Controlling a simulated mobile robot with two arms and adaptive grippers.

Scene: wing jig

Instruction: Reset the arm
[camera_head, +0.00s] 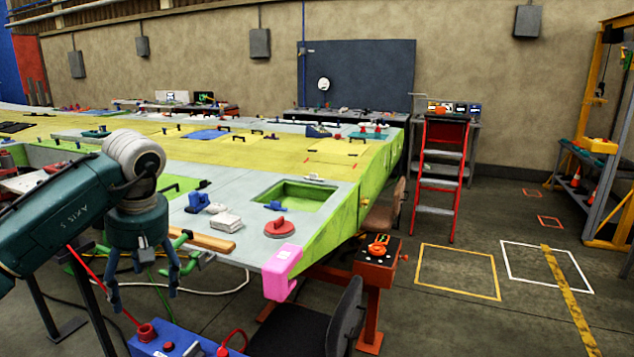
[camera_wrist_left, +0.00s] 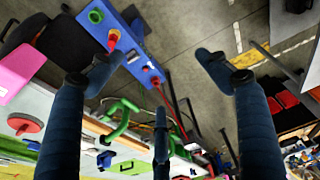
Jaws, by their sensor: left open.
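My left arm (camera_head: 60,215) comes in from the left in the head view, dark teal with a pale ringed joint. My left gripper (camera_head: 143,290) hangs pointing down beside the near edge of the wing jig (camera_head: 240,190). Its fingers are spread open with nothing between them. In the left wrist view the left gripper (camera_wrist_left: 158,75) also shows open and empty, with the floor and the blue box (camera_wrist_left: 115,40) beyond the fingers. My right gripper is not in view.
A pink block (camera_head: 281,272) sits at the jig's near corner. The blue box with red knobs also shows low in the head view (camera_head: 180,340). A dark chair (camera_head: 315,325) and an orange stand (camera_head: 372,290) are right of it. Floor near the yellow square (camera_head: 457,290) is clear.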

